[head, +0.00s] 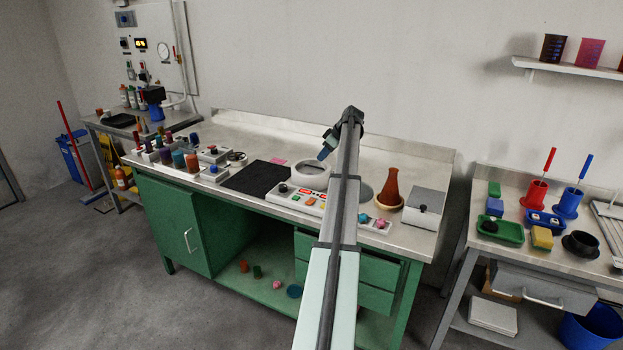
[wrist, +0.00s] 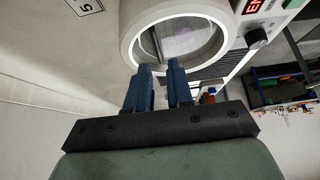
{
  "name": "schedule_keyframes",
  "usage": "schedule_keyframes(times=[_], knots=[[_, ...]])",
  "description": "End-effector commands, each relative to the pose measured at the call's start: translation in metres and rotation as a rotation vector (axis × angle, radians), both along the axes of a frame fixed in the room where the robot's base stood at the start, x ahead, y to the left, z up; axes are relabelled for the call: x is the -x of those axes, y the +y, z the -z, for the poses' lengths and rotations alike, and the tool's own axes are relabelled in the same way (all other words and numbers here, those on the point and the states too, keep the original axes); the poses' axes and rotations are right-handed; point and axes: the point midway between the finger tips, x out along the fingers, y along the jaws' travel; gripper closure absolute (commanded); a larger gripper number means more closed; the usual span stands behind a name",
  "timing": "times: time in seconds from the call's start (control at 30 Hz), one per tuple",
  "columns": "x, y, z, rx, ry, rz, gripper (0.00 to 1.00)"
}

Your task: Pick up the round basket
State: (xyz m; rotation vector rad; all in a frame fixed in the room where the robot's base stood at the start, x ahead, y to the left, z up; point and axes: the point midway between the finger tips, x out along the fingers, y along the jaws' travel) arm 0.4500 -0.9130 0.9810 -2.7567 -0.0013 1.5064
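My gripper (head: 326,150) is above the steel worktop of the green bench, fingers pointing down and left. In the wrist view its two blue fingers (wrist: 159,68) stand apart with nothing between them. Just beyond the fingertips is a round white housing (wrist: 135,45) with a bright rim and a grey interior. The head view shows this white round housing (head: 310,175) behind a control panel, just below the gripper. I cannot clearly make out a round basket; the grey shape inside the rim (wrist: 182,38) is too unclear to name.
The control panel (head: 297,196) has coloured buttons. A black mat (head: 257,178) lies left of it. A brown flask (head: 388,188) and a grey box (head: 424,206) stand to the right. Bottles crowd the bench's left end. The right table holds a black bowl (head: 580,244) and red and blue cups.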

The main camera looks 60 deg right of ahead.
Motion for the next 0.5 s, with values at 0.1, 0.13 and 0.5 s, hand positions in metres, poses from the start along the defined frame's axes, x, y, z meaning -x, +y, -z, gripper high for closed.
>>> schedule_keyframes(times=[0.1, 0.13, 0.5], knots=[[-0.007, 0.000, 0.011, 0.000, 0.000, 0.000, 0.79], [-0.008, 0.000, 0.012, 0.000, 0.000, 0.000, 0.79], [-0.025, -0.003, 0.038, 0.000, 0.000, 0.000, 0.79]])
